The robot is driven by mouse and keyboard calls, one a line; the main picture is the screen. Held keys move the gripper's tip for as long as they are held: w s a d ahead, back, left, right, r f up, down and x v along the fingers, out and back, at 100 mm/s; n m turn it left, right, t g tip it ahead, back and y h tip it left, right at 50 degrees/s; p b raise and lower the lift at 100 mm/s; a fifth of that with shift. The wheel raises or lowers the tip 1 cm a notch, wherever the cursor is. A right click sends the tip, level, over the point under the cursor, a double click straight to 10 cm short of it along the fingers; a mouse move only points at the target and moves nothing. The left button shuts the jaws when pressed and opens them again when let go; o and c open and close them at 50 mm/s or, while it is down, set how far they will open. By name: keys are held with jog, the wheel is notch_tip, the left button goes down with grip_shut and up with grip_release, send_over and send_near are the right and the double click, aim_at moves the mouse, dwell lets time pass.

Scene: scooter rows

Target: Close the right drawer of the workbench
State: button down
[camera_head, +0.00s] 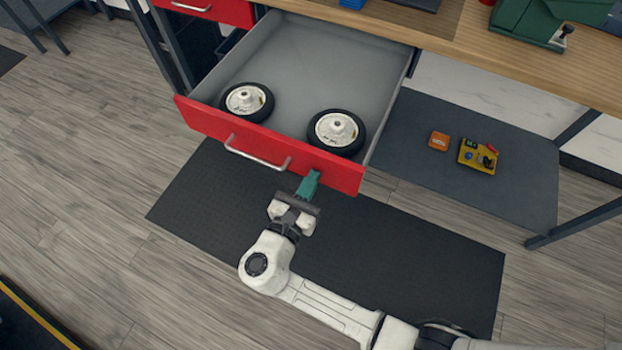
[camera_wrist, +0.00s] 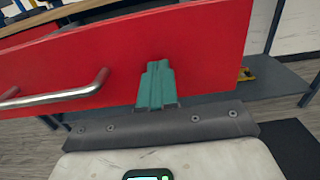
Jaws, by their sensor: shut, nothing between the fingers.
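The right drawer (camera_head: 300,45) of the workbench is pulled out, with a grey inside and a red front (camera_head: 340,175). Its metal bar handle (camera_head: 257,155) is on the front, left of my gripper; the handle also shows in the wrist view (camera_wrist: 60,95). Two black-tyred wheels with white hubs, a left one (camera_head: 246,101) and a right one (camera_head: 337,131), lie in the drawer near the front. My gripper (camera_head: 309,182), with green fingers, is shut and empty. Its fingertips are at the red front, right of the handle, and look to be touching it; exact contact cannot be told.
The wooden workbench top (camera_head: 440,50) carries a green machine (camera_head: 530,20). A grey lower shelf (camera_head: 500,195) holds an orange box (camera_head: 438,141) and a yellow tray (camera_head: 478,156). Another red drawer front (camera_head: 215,10) is at the upper left. A dark mat (camera_head: 400,230) covers the floor below.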

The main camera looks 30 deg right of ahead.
aim_at(343, 123)
jog(key=b+x, duration=0.2)
jog(key=x, duration=1.7)
jog(key=shift+w+d+f+b, duration=0.15)
jog(key=shift+d+f+b, duration=0.05)
jog(key=shift+d+b, duration=0.2)
jog(key=b+x, duration=1.3)
jog(key=x, duration=1)
jog(key=shift+w+d, duration=0.1)
jog(key=shift+w, duration=0.05)
jog(key=shift+w+d+r, duration=0.1)
jog(key=shift+w+d, duration=0.25)
jog(key=shift+d, duration=0.05)
jog(key=shift+r+b, duration=0.15)
jog(key=shift+b, duration=0.15)
jog(key=shift+r, duration=0.15)
jog(key=shift+s+a+p, duration=0.3)
jog(key=shift+s+p, duration=0.05)
jog(key=shift+p, duration=0.1)
jog(key=p+v, duration=0.1)
jog(key=v, duration=0.3)
jog(key=p+v, duration=0.1)
jog(key=v, duration=0.4)
jog(key=p+v, duration=0.1)
jog(key=v, duration=0.3)
jog(key=shift+a+f+p, duration=0.25)
jog(key=shift+p, duration=0.05)
